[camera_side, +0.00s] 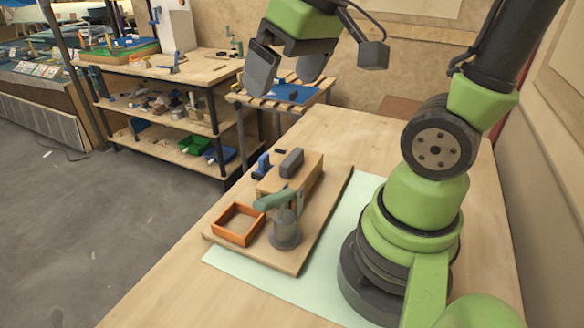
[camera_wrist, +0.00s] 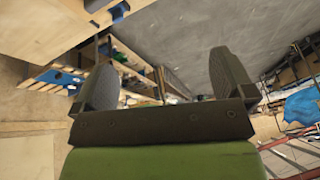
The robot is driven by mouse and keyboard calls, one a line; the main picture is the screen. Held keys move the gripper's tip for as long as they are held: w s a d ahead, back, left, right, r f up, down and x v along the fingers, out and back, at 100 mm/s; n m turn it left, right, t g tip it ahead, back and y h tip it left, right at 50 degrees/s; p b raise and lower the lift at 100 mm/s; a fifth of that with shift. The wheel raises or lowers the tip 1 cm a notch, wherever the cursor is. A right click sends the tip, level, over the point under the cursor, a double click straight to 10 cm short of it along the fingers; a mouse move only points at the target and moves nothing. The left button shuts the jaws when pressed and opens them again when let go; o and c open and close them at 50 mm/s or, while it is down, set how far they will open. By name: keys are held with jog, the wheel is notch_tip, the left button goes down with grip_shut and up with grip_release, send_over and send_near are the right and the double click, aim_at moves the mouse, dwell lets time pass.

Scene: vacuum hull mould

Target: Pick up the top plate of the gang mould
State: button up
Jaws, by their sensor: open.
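The gang mould appears to be the light wooden block (camera_side: 305,180) on the brown board; I cannot make out a separate top plate for certain. A dark grey rounded bar (camera_side: 291,162) lies on top of the block. My gripper (camera_side: 284,80) is open and empty, high above and behind the block, well apart from it. In the wrist view, my gripper (camera_wrist: 163,75) shows its two fingers spread wide with nothing between them. The block cannot be made out clearly in that view.
The brown board (camera_side: 325,215) also carries an orange frame (camera_side: 238,223), a grey cylinder (camera_side: 286,232) with a green lever (camera_side: 275,199), and a small blue piece (camera_side: 262,165). A pale green mat (camera_side: 345,240) lies beneath. A slatted stand (camera_side: 262,102) is behind. The table's near left is clear.

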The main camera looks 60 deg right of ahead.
jog(key=w+d+f+n+g, duration=0.1)
jog(key=d+f, duration=0.2)
jog(key=w+d+f+n+g, duration=0.1)
jog(key=d+f+g, duration=0.1)
jog(key=d+f, duration=0.1)
jog(key=w+d+f+g, duration=0.1)
jog(key=w+d+f, duration=0.1)
jog(key=d+f, duration=0.2)
jog(key=shift+f+n+g, duration=0.3)
jog(key=shift+f+n, duration=0.1)
jog(key=shift+f, duration=0.1)
send_over(292, 156)
notch_tip(292, 156, down, 4)
jog(key=shift+d+f, duration=0.1)
jog(key=shift+f, duration=0.15)
notch_tip(292, 156, down, 6)
jog(key=shift+r, duration=0.1)
jog(key=c, duration=0.9)
jog(key=shift+r, duration=0.15)
